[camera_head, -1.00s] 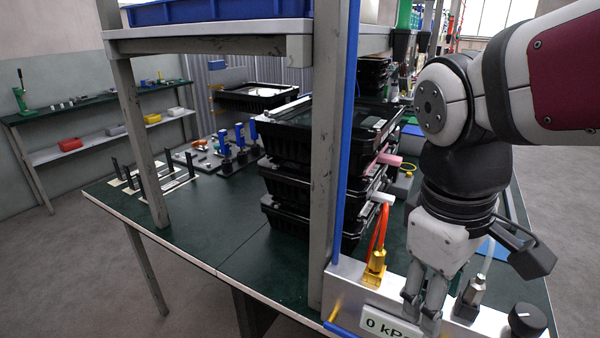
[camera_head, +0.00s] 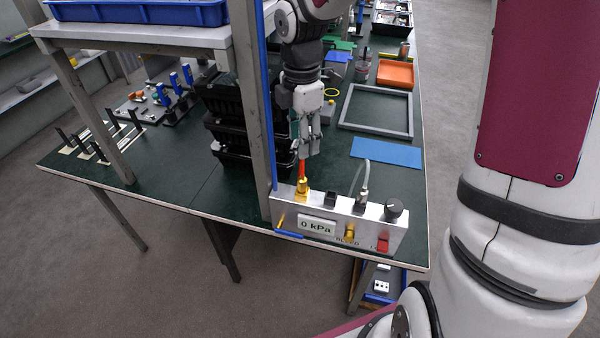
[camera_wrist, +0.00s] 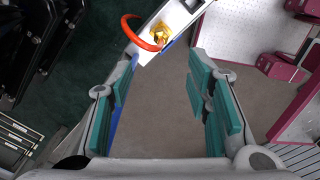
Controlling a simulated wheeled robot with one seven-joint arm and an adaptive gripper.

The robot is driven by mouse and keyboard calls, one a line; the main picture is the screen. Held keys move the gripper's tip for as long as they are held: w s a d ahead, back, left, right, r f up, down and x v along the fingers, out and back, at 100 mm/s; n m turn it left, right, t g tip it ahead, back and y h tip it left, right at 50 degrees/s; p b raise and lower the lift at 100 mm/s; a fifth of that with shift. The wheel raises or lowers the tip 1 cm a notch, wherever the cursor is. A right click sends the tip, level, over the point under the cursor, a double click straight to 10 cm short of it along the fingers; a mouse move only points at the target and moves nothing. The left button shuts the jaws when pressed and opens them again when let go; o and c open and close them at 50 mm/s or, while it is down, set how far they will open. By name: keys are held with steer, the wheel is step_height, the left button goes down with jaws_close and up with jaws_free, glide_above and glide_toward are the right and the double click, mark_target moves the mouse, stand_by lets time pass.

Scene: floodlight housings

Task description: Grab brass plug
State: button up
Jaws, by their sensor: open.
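A silver test box (camera_head: 290,203) with a "0 kPa" display stands at the table's front edge. A brass fitting (camera_head: 302,188) sits upright on its top, with an orange hose (camera_head: 302,170) rising from it. Two more brass pieces show on the box front, one at the left (camera_head: 281,220) and one near the right (camera_head: 350,231). I cannot tell which of these is the brass plug. My gripper (camera_head: 305,153) hangs above the box's back left part, over the orange hose. In the wrist view its teal-padded fingers (camera_wrist: 162,75) are apart with nothing between them; the brass fitting (camera_wrist: 160,36) lies beyond them.
A grey post with a blue strip (camera_head: 268,110) stands close left of my gripper. A grey hose (camera_head: 360,175), a black knob (camera_head: 393,209) and a red switch (camera_head: 383,243) are on the box. A blue mat (camera_head: 387,152) lies right.

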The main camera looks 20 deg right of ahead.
mark_target(302, 175)
step_height(302, 175, down, 8)
steer(key=shift+b, duration=0.35)
steer(key=shift+s+d+f, duration=0.1)
steer(key=shift+d+f, duration=0.05)
steer(key=shift+f, duration=2.75)
steer(key=shift+c, duration=0.2)
jaws_close()
